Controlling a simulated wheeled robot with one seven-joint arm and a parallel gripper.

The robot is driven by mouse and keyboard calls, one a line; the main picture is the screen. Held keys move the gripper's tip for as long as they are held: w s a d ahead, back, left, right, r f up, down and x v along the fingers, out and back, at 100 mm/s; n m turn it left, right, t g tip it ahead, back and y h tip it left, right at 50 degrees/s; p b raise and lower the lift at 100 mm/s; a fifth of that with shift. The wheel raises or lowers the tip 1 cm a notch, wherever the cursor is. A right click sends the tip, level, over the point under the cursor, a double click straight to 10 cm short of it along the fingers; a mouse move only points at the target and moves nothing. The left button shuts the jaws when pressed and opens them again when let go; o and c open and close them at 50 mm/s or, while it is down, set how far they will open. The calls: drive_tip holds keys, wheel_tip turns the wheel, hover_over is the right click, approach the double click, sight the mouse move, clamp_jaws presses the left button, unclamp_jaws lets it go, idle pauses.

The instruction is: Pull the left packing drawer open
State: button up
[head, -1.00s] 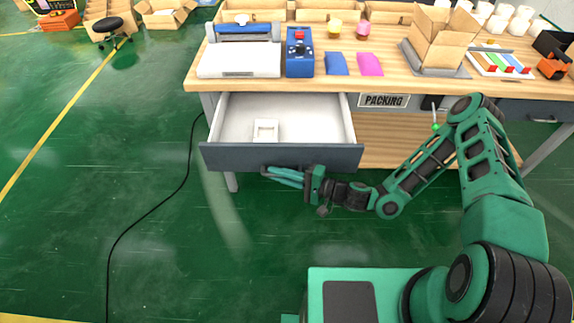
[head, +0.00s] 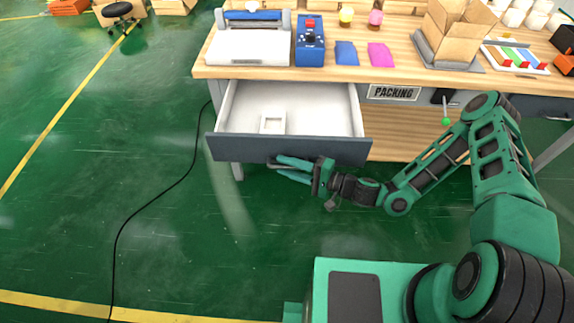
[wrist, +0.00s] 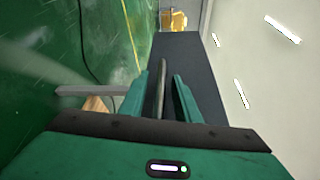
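The left packing drawer (head: 320,152) is pulled well out from under the wooden table, with its pale inside showing. Its dark front also shows in the wrist view (wrist: 195,62). My gripper (head: 278,170) is at the lower middle of the drawer front, reaching in from the right. In the wrist view the drawer handle (wrist: 162,85), a dark bar, stands between my two green fingers, with a gap on each side. The fingers are open around the handle and do not appear to grip it.
A small white holder (head: 272,121) lies in the drawer. The table (head: 350,75) carries a white machine (head: 248,48), a blue device (head: 310,45), blue and pink pouches and an open carton (head: 455,35). A PACKING sign (head: 394,93) is right of the drawer.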

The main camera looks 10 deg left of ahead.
drive_tip(key=f+v, duration=0.1)
drive_tip(key=v, duration=0.9)
drive_tip(key=shift+d+r, duration=0.4)
drive_tip(key=shift+r, duration=0.05)
drive_tip(key=shift+s, duration=0.1)
drive_tip(key=s+d+r+n+g+h, duration=0.2)
drive_tip(key=d+r+g+h, duration=0.15)
drive_tip(key=d, duration=0.45)
drive_tip(key=s+d+r+n+g+h, duration=0.2)
drive_tip(key=s+d+r+h, duration=0.15)
drive_tip(key=d, duration=0.45)
drive_tip(key=s+d+r+n+g+h, duration=0.2)
drive_tip(key=d+r+h, duration=0.15)
drive_tip(key=d, duration=0.45)
drive_tip(key=s+d+r+m+h, duration=0.1)
drive_tip(key=s+d+r+m, duration=0.1)
drive_tip(key=s+d+r, duration=0.2)
drive_tip(key=s+d+r+m+t+h, duration=0.1)
drive_tip(key=s+d+r, duration=0.3)
drive_tip(key=r, duration=0.5)
drive_tip(key=s+d+r+m+t+h, duration=0.1)
drive_tip(key=s+d+r+m+h, duration=0.2)
drive_tip(key=s+d+r, duration=0.1)
wheel_tip(320, 180, up, 3)
drive_tip(key=shift+s+f, duration=0.1)
drive_tip(key=shift+s, duration=0.6)
